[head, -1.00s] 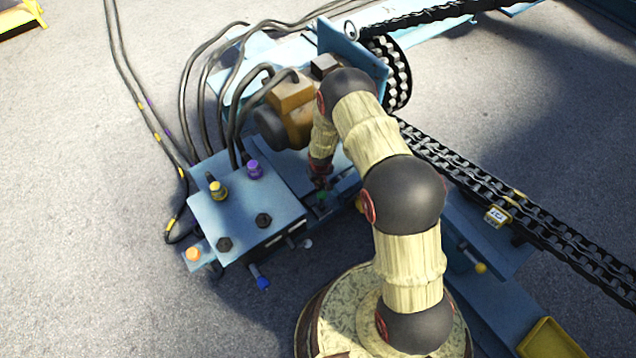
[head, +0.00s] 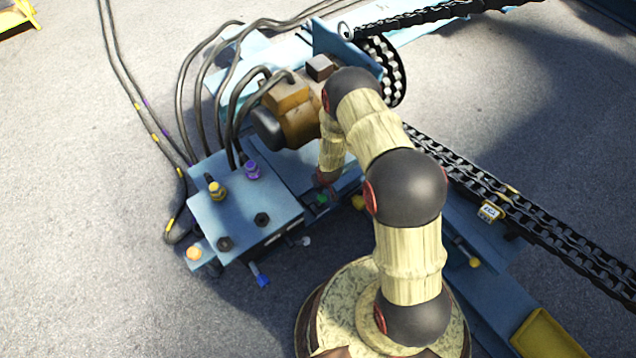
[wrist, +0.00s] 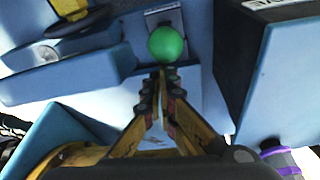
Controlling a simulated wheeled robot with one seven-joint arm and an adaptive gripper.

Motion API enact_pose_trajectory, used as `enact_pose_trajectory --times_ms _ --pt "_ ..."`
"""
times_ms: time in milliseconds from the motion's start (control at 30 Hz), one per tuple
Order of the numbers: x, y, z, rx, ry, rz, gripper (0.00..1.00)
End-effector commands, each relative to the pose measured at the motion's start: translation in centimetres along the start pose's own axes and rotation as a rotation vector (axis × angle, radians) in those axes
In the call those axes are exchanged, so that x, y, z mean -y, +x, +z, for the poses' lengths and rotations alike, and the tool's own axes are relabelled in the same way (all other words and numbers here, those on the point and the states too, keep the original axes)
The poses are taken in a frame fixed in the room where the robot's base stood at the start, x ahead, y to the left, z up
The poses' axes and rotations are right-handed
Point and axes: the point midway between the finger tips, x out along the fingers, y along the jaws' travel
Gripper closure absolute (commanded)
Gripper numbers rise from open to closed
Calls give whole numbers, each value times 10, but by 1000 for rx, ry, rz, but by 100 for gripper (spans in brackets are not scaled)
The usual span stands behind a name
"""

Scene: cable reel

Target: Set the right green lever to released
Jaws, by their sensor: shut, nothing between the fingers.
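A green ball knob (wrist: 166,44) shows in the wrist view, just beyond my fingertips, in front of a pale plate on a blue face. In the head view a small green patch (head: 321,199) shows below my gripper (head: 326,179), between the blue box and my arm. In the wrist view my gripper (wrist: 160,74) is shut and empty, its tips close below the ball. I cannot tell whether they touch it. The lever's shaft is mostly hidden behind the ball.
A blue valve box (head: 245,210) with yellow and purple fittings stands left of my gripper. A brown motor (head: 293,108) with black hoses is behind. A blue-handled lever (head: 261,277) sticks out in front. Heavy chains (head: 500,205) run to the right. Blue blocks flank the ball closely.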

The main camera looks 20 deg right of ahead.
Motion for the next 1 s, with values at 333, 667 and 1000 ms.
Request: enact_pose_trajectory --times_ms 333,667,1000 --pt "-9 -9 44 2 2 0 100" --pt "-15 -3 83 2 2 1 100" --pt "-19 6 107 2 1 1 100"
